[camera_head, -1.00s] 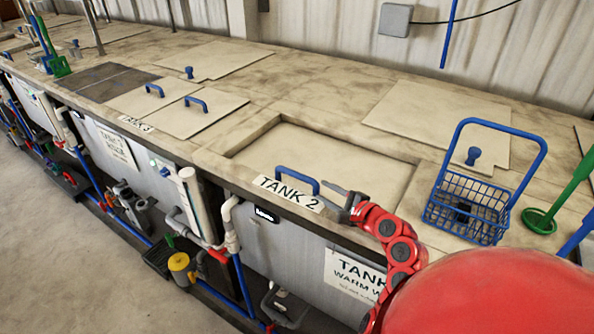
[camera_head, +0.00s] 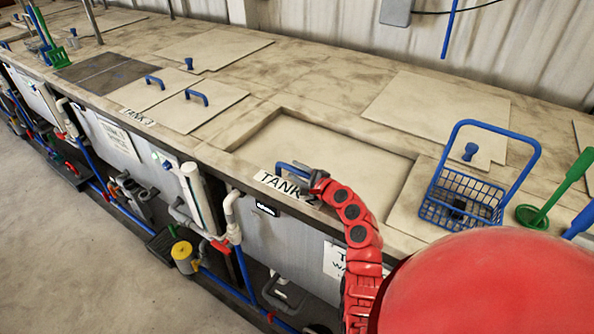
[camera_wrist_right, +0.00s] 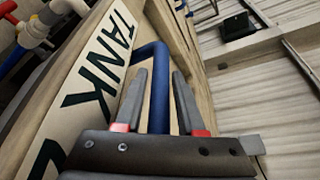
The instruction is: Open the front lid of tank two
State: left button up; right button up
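The front lid of tank two (camera_head: 330,143) is a pale panel lying sunken in the bench top, flat and closed. Its blue handle (camera_head: 284,167) stands at the lid's front edge, behind the TANK 2 label (camera_head: 275,183). My right gripper (camera_head: 305,172) is at the handle, partly covering its right end and the label. In the right wrist view, the two grey fingers (camera_wrist_right: 160,73) stand open on either side of the blue handle (camera_wrist_right: 158,95), with narrow gaps visible. My left gripper is not in view.
A blue wire basket (camera_head: 460,200) stands to the right on the bench, beside a green tool (camera_head: 540,212). A rear lid with a blue knob (camera_head: 470,151) lies behind. Tank 3's lids (camera_head: 190,107) are to the left. Pipes run below the front edge.

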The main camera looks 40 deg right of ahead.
grip_shut()
dwell(1.4)
